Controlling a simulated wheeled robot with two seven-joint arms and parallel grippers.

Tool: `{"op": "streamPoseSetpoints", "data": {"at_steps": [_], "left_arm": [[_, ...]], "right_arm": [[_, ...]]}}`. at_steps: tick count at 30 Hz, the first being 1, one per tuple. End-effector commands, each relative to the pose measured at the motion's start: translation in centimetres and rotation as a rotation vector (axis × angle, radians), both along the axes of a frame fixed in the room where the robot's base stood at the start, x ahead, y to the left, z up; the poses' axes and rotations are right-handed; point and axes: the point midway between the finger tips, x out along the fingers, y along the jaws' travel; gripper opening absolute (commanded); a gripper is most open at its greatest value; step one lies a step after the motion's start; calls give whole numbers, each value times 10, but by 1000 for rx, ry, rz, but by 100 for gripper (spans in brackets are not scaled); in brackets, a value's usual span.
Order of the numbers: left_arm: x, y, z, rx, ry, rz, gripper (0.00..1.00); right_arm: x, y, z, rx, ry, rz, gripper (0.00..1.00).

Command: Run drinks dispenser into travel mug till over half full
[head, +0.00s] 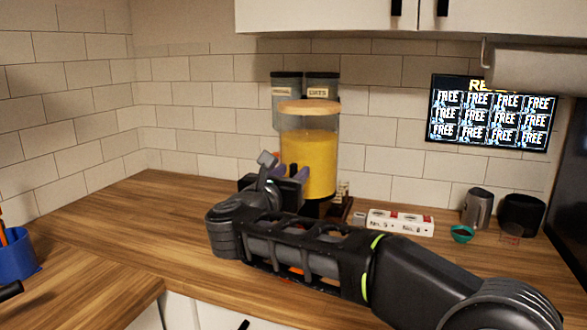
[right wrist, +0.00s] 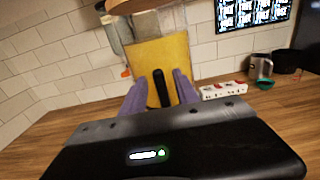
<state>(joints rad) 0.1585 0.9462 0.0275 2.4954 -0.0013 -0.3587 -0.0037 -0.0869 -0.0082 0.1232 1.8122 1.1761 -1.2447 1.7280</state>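The drinks dispenser (head: 309,160) holds yellow liquid under a round wooden lid and stands on the counter near the back wall. It also fills the middle of the right wrist view (right wrist: 177,55). A black tap handle (right wrist: 160,88) stands upright on its front. My right gripper (right wrist: 160,92) is open, with its purple fingers on either side of the handle and yellow showing between. In the head view my right gripper (head: 287,174) is in front of the dispenser and hides its lower front. I cannot make out a travel mug for certain. My left gripper is not in view.
Two grey canisters (head: 286,90) stand behind the dispenser. A blue cup (head: 18,257) stands far left.

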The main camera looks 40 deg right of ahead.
Motion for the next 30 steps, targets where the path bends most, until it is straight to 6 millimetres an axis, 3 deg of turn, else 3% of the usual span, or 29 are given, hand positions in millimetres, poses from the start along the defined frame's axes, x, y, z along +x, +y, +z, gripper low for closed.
{"op": "streamPoseSetpoints", "data": {"at_steps": [5,13,26,30], "left_arm": [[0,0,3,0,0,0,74],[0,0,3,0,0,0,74],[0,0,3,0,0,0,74],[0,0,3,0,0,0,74]], "right_arm": [[9,-13,0,-1,0,0,36],[10,-14,0,-1,0,1,36],[10,-13,0,-1,0,1,2],[10,-13,0,-1,0,1,0]]}}
